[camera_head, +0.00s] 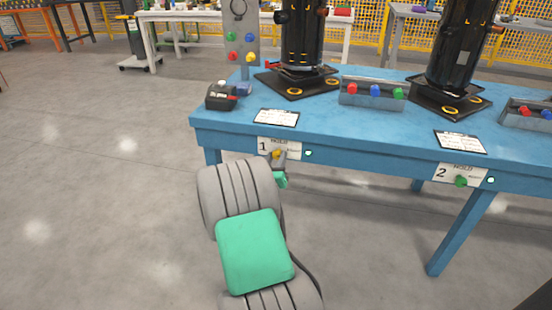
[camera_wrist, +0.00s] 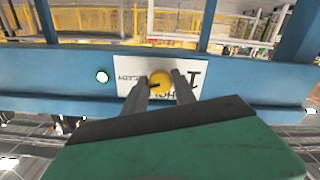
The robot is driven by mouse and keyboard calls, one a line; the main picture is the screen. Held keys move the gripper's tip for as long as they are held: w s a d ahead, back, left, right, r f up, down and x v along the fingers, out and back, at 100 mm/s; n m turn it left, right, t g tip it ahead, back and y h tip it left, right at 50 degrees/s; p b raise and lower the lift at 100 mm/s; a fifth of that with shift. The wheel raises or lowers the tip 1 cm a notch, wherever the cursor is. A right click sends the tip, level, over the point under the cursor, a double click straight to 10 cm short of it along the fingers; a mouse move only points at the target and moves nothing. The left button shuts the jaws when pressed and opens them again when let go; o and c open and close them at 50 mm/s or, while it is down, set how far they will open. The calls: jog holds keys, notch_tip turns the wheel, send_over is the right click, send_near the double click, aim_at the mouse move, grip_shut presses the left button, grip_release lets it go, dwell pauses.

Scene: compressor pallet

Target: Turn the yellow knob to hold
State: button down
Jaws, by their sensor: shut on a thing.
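The yellow knob (camera_head: 277,154) sits on the white label plate marked 1 (camera_head: 264,146) on the front edge of the blue table. In the wrist view the yellow knob (camera_wrist: 160,82) is between my two fingertips, and the label plate (camera_wrist: 126,64) appears upside down behind it. My gripper (camera_wrist: 161,86) is shut on the knob. A dark pointer mark shows on the knob's face. In the head view my gripper (camera_head: 281,162) is partly hidden behind my arm. The fingers cover part of the label's lettering, including some of HOLD.
A green knob (camera_head: 461,181) sits on plate 2 (camera_head: 476,173) to the right. A small pale round light (camera_head: 308,153) is beside plate 1. The blue table (camera_head: 350,125) bears black compressors (camera_head: 303,45), trays and papers. The floor in front is open.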

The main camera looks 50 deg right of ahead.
jog(key=n+p, duration=0.1)
jog(key=n, duration=0.2)
jog(key=shift+n, duration=0.4)
jog(key=n+p, duration=0.1)
jog(key=n, duration=0.2)
jog(key=shift+r+n, duration=0.1)
jog(key=shift+n, duration=0.2)
jog(key=n+p, duration=0.2)
jog(key=n, duration=0.2)
jog(key=shift+s, duration=0.1)
jog(key=shift+n+p, duration=0.85)
jog(key=shift+n, duration=0.75)
jog(key=c, duration=1)
grip_release()
jog(key=shift+c, duration=0.2)
jog(key=v, duration=0.7)
jog(key=shift+s+a, duration=0.2)
jog(key=shift+a, duration=0.2)
